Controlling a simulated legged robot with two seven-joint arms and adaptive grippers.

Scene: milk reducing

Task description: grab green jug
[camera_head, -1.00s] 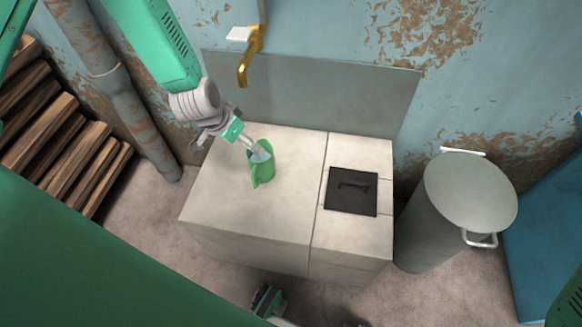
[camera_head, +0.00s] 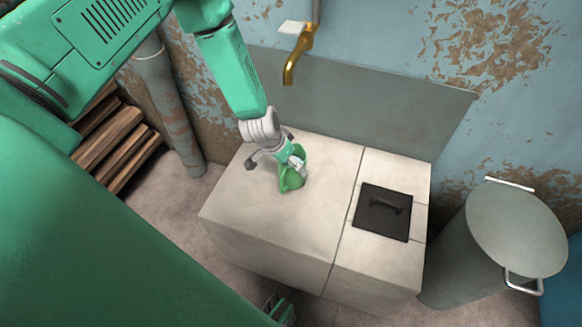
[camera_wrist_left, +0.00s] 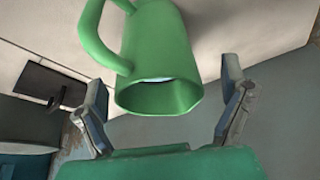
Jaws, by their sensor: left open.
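The green jug (camera_head: 291,181) stands on the pale counter (camera_head: 245,212) near its back left part. My left gripper (camera_head: 274,164) is at the jug's back left side, with its fingers spread. One finger is out to the left and the other overlaps the jug's top in the head view. In the left wrist view the jug (camera_wrist_left: 160,50) lies between the two open fingers (camera_wrist_left: 162,82), with a visible gap on each side. The jug's handle shows at the upper left there. A part of my right gripper (camera_head: 280,310) seems to show at the bottom edge, mostly cut off.
A brass tap (camera_head: 299,55) hangs from the wall behind the counter. A black hatch with a handle (camera_head: 382,213) is set in the counter's right part. A grey lidded bin (camera_head: 500,245) stands to the right. The counter front is clear.

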